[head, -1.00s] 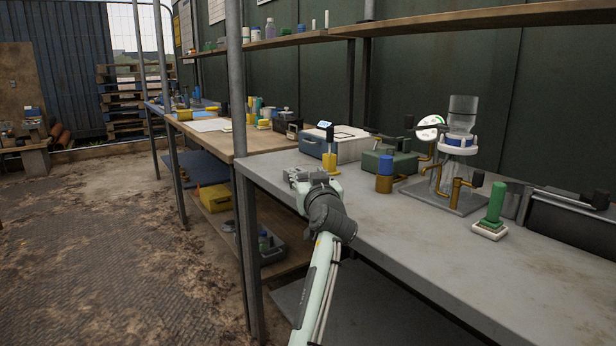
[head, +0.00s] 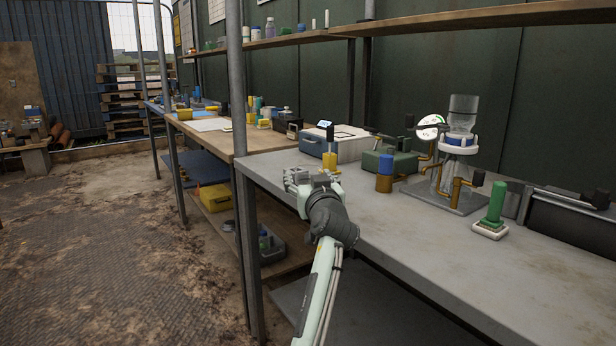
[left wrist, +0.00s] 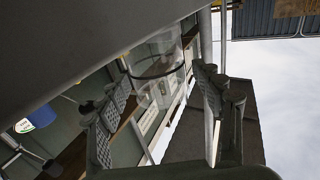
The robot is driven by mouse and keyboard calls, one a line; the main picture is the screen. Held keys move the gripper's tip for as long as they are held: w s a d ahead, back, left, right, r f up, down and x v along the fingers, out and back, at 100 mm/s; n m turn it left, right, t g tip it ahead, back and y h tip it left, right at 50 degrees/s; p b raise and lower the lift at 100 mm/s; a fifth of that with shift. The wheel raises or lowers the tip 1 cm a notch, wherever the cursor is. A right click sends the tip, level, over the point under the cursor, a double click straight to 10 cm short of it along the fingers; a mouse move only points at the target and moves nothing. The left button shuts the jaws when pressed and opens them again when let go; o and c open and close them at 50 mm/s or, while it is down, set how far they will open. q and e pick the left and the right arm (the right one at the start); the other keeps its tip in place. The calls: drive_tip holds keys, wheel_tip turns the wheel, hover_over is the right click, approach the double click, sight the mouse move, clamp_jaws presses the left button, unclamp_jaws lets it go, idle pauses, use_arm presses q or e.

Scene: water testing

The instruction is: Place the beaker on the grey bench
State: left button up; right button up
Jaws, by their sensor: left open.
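My left gripper (head: 308,177) is low over the near left corner of the grey bench (head: 440,245). Its fingers are open, and they also show spread in the left wrist view (left wrist: 160,92). A clear glass beaker (left wrist: 160,72) with a dark band is between and just beyond the fingertips in the left wrist view. It appears to stand against the grey surface at the upper left of that tilted view, but the contact is not clear. I cannot make the beaker out in the head view. My right gripper is not in view.
Behind the gripper are a yellow holder (head: 330,161) and a blue and white case (head: 345,149). A metal post (head: 239,120) is left of the gripper. The bench front is clear.

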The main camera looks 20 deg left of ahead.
use_arm(q)
drive_tip(key=v, duration=0.6)
drive_tip(key=shift+b, duration=0.4)
drive_tip(key=shift+o, duration=0.6)
drive_tip(key=shift+s+d+r, duration=0.1)
drive_tip(key=shift+s+d, duration=0.05)
drive_tip(key=shift+s, duration=0.05)
drive_tip(key=p+x, duration=0.2)
drive_tip(key=x, duration=0.6)
drive_tip(key=shift+s, duration=0.1)
drive_tip(key=c, duration=1.4)
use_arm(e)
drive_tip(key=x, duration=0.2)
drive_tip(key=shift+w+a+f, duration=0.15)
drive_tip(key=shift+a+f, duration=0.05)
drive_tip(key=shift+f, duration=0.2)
